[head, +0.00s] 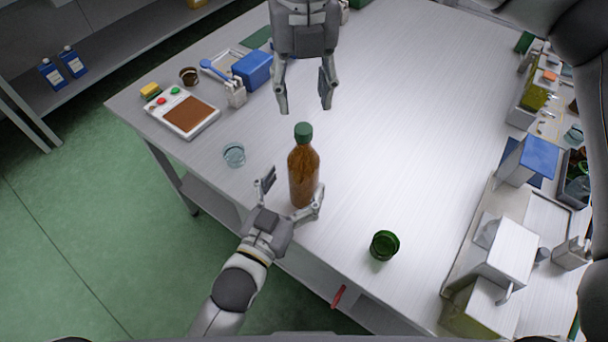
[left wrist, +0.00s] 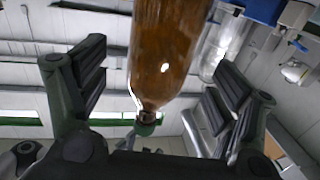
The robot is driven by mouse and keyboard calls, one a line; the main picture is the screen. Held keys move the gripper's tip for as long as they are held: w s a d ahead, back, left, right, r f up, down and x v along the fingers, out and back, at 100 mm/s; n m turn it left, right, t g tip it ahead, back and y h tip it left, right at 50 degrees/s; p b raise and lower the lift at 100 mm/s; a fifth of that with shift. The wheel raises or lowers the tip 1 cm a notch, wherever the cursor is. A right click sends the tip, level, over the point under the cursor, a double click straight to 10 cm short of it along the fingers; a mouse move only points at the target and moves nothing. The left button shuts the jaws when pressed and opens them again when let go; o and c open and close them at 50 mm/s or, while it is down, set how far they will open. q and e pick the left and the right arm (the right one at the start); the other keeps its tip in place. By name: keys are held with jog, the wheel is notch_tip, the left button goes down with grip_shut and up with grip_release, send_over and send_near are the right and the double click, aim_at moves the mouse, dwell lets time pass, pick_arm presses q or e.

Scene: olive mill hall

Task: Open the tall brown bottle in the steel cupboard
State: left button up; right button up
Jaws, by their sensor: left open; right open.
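The tall brown bottle (head: 303,172) with a green cap (head: 303,132) stands upright on the pale worktable (head: 420,130), not in a cupboard. My left gripper (head: 294,181) is open, one finger on each side of the bottle's lower body. In the left wrist view the bottle (left wrist: 165,55) appears inverted between the spread fingers, its cap (left wrist: 147,126) low in the picture. Whether either finger touches it I cannot tell. My right gripper (head: 305,110) is open and empty, fingers pointing down, just beyond the cap in the picture.
A clear glass (head: 234,155) stands left of the bottle, a green glass (head: 384,245) to the right. A tray with a brown panel (head: 183,115) and a blue box (head: 253,69) are at the left. White containers (head: 502,250) line the right side. The table's middle is clear.

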aim_at(303, 128)
pick_arm(q)
jog(key=shift+x, duration=2.5)
jog(key=shift+c, duration=0.2)
grip_shut()
pick_arm(e)
jog(key=m, duration=0.5)
jog(key=shift+a, duration=0.1)
jog(key=m, duration=0.3)
jog(key=shift+m, duration=0.4)
notch_tip(303, 128, down, 8)
